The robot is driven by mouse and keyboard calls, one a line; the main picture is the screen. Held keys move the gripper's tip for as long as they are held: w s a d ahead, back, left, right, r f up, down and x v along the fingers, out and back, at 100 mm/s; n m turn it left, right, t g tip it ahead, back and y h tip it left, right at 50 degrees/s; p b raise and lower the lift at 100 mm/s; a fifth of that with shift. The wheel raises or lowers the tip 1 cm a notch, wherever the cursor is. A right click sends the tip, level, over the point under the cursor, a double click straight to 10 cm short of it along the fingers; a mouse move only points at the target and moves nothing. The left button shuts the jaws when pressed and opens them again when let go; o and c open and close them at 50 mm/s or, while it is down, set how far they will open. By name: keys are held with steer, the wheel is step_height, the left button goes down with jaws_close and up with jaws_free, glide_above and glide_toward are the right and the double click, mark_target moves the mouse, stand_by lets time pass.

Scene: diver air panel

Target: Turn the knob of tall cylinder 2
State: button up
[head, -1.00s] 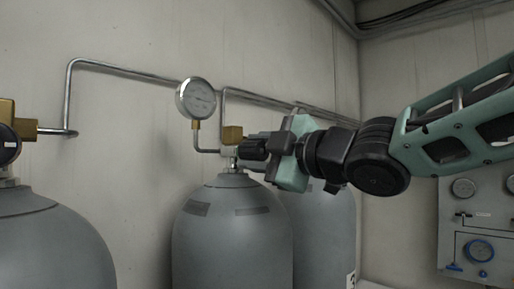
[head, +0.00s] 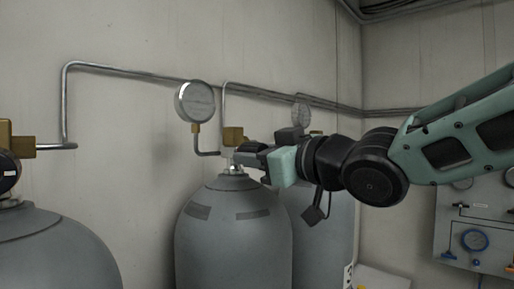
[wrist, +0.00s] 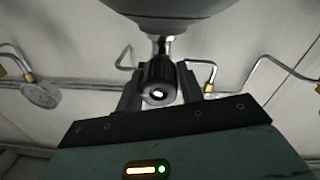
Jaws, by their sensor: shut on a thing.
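The middle grey tall cylinder (head: 234,240) stands against the wall; its neck carries a brass valve block (head: 233,136) and a round gauge (head: 195,101). The valve's black ribbed knob (wrist: 158,75) shows in the wrist view, between the two fingers. My gripper (head: 250,156) reaches in from the right and is shut on this knob. In the head view the fingers largely hide the knob. The cylinder's rounded top (wrist: 165,20) fills the upper wrist view, which is turned upside down.
Another grey cylinder (head: 45,255) with a brass valve (head: 14,140) stands at left, and a third (head: 323,235) stands behind at right. Metal pipes (head: 140,74) run along the wall. A gauge panel (head: 470,235) hangs at far right, below my arm.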

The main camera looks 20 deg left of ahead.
steer(key=shift+m, duration=0.6)
steer(key=o, duration=1)
steer(key=b+v, duration=0.4)
steer(key=v, duration=1.3)
steer(key=shift+s+d, duration=0.1)
steer(key=shift+d, duration=0.15)
steer(key=shift+f, duration=0.1)
